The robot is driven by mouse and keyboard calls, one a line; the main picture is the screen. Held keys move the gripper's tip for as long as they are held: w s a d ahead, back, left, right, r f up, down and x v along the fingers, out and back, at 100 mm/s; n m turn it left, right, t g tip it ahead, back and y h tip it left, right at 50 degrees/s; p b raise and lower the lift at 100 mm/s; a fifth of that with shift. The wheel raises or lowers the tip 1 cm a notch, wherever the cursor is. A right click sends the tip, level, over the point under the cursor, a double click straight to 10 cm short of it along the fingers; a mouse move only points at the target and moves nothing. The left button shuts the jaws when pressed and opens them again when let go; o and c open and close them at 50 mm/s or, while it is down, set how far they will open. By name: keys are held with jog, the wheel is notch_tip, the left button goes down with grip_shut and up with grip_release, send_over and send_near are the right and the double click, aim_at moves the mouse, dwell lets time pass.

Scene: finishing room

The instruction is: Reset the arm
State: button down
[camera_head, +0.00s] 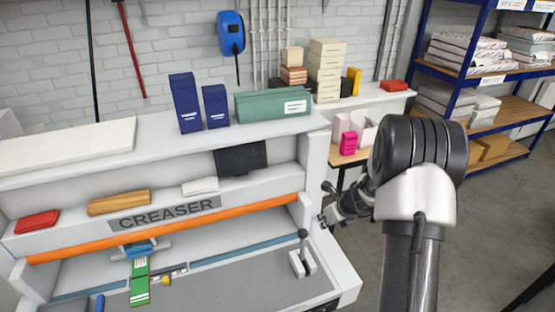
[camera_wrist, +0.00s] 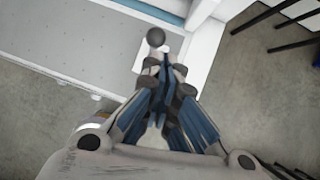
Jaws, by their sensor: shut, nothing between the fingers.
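My arm rises at the right of the head view, and its elbow is bent toward the creaser. My gripper (camera_head: 326,217) is beside the right end of the creaser machine (camera_head: 345,285). In the wrist view my gripper (camera_wrist: 165,68) is shut and empty, with its fingertips together. Beyond the fingertips is the creaser's lever with a dark round knob (camera_wrist: 156,37). The lever (camera_head: 303,240) stands upright on a white base at the right of the creaser bed. I cannot tell the exact gap between fingertips and lever.
The creaser's upper shelf holds blue boxes (camera_head: 186,102) and a green box (camera_head: 273,105). A side table (camera_head: 340,155) with a pink box (camera_head: 348,143) stands behind my gripper. Blue-framed shelving (camera_head: 455,80) is at the right. Grey floor (camera_head: 495,215) is open right of my arm.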

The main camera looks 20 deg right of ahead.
jog(key=s+a+r+n+y+b, duration=0.1)
jog(key=s+a+r+n+b, duration=0.3)
jog(key=a+n+b, duration=0.45)
jog(key=s+a+r+n+b, duration=0.3)
jog(key=s+a+n+b, duration=0.4)
jog(key=a+n, duration=0.2)
jog(key=s+a+f+n+h+b, duration=0.1)
jog(key=s+f+n+b, duration=0.2)
jog(key=s, duration=0.4)
jog(key=s+f+n+b, duration=0.3)
jog(key=s+n+b, duration=0.2)
jog(key=s+n, duration=0.2)
jog(key=s+a+f+n+g+h+b, duration=0.1)
jog(key=s+f+n+b, duration=0.2)
jog(key=s+n+b, duration=0.2)
jog(key=shift+s+a+f+n+h, duration=0.15)
jog(key=shift+s+a+n+h, duration=0.2)
jog(key=shift+s+n, duration=0.5)
jog(key=shift+s+a, duration=0.1)
jog(key=shift+s, duration=0.15)
